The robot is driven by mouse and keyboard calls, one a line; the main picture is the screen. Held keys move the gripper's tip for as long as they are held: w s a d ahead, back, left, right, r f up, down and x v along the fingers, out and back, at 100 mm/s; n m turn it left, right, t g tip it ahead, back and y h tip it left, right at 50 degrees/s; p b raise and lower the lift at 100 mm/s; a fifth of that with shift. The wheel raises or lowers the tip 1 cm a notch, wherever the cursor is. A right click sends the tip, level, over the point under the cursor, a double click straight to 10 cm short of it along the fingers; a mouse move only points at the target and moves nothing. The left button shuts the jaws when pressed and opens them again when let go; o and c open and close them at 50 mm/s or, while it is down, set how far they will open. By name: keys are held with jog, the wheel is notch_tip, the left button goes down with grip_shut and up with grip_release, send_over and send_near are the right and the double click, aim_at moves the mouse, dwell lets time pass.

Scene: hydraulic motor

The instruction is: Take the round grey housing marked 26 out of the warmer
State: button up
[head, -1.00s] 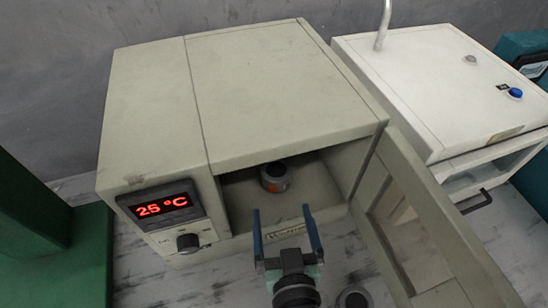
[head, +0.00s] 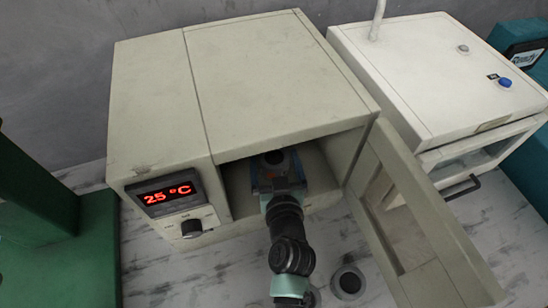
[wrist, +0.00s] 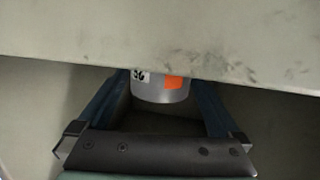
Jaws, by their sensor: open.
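The warmer (head: 275,75) is a beige box with its door (head: 420,225) swung open to the right and a display reading 25 °C. The round grey housing (wrist: 158,88) is inside it, with an orange patch and a partly visible black-and-white number label. In the head view only the housing's dark top (head: 274,157) shows past my gripper. My gripper (wrist: 160,90) is open and reaches into the warmer, with one blue finger on each side of the housing. The warmer's upper front edge hides the housing's top and the fingertips in the wrist view. I cannot tell whether the fingers touch it.
A second round grey part (head: 348,282) stands on the floor surface in front of the warmer, right of my arm. A white cabinet (head: 440,75) with a handle is at the right. A green structure (head: 60,240) is at the left.

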jog(key=shift+w, duration=0.4)
grip_shut()
